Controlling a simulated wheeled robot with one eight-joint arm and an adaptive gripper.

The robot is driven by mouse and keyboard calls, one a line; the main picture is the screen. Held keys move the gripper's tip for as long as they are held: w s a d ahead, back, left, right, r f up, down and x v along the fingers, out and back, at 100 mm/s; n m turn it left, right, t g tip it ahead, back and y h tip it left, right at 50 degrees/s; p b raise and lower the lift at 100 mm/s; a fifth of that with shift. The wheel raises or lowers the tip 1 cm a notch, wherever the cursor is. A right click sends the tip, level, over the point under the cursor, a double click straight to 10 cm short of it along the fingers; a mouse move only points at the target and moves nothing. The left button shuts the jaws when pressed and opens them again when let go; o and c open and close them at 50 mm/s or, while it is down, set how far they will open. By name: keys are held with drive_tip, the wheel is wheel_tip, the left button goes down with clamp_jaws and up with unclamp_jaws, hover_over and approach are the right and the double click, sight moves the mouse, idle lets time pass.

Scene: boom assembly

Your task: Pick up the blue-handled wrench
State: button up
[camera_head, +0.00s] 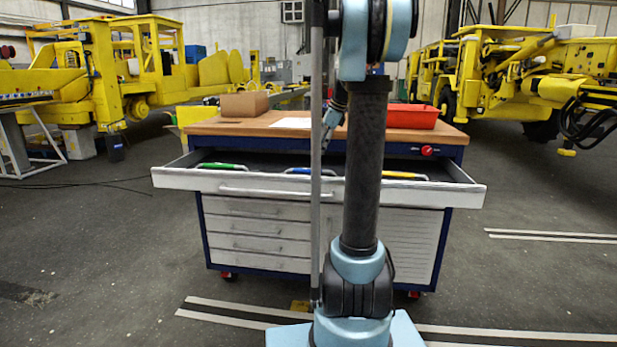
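The blue-handled wrench (302,171) lies in the open top drawer (270,190) of the workbench, near the middle of the drawer's width. The far part of my arm (331,118) reaches down above the drawer, just right of the pole and above the blue handle. My gripper at its end is small and mostly hidden by the pole and my nearer arm links. I cannot tell its opening or whether it touches the wrench.
A green-handled wrench (222,166) lies at the drawer's left and a yellow-handled one (404,175) at its right. On the wooden benchtop (245,126) are a cardboard box (244,104), a white sheet (291,122) and a red tray (410,116). Yellow machines stand behind on both sides.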

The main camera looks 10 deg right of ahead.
drive_tip(key=x, duration=1.2)
drive_tip(key=shift+w+f, duration=0.1)
clamp_jaws()
